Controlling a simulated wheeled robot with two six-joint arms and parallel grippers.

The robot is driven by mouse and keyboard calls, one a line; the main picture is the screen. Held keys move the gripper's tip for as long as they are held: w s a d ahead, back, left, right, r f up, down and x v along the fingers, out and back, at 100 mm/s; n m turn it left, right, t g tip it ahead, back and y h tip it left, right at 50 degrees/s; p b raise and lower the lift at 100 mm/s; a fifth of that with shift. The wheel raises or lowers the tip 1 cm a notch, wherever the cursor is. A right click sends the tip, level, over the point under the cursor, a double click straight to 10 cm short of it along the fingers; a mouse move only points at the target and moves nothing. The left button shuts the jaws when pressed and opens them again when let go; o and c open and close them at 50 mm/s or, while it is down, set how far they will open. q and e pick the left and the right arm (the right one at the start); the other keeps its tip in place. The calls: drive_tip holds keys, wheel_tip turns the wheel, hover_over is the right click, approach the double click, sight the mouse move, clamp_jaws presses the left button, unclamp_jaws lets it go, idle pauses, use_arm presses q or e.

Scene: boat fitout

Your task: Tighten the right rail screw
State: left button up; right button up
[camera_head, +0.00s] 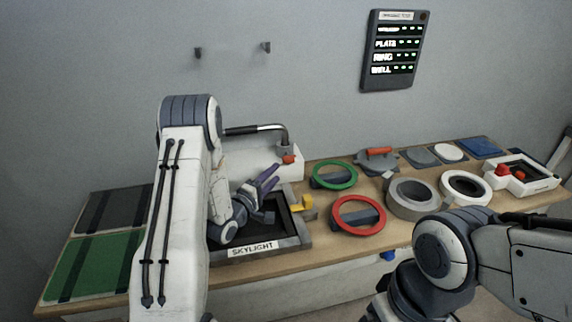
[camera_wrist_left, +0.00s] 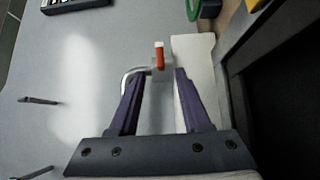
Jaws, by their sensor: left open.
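A rail (camera_head: 262,128) with a dark grip and a bare metal bend runs above a white block (camera_head: 292,172). Its left end is hidden behind my left arm. A red-topped screw (camera_head: 289,159) sits at the rail's right foot. In the left wrist view the red screw (camera_wrist_left: 159,55) shows just beyond and between the open fingertips, by the bent metal rail (camera_wrist_left: 130,73). My left gripper (camera_head: 275,174) has purple fingers, is open and empty, and points toward the screw; it also shows in the left wrist view (camera_wrist_left: 159,78). My right arm is at lower right, its fingers out of view.
A dark frame marked SKYLIGHT (camera_head: 253,247) lies under my left gripper, with a yellow piece (camera_head: 302,203) at its edge. Green (camera_head: 334,186) and red (camera_head: 358,228) rings lie to the right. A lit board (camera_head: 395,50) hangs on the wall.

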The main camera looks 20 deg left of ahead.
sight(287, 162)
use_arm(q)
drive_tip(key=w, duration=0.2)
drive_tip(key=w+d, duration=0.1)
drive_tip(key=w, duration=0.2)
drive_tip(key=w+p, duration=0.1)
drive_tip(key=w, duration=0.1)
drive_tip(key=shift+w+d, duration=0.25)
clamp_jaws()
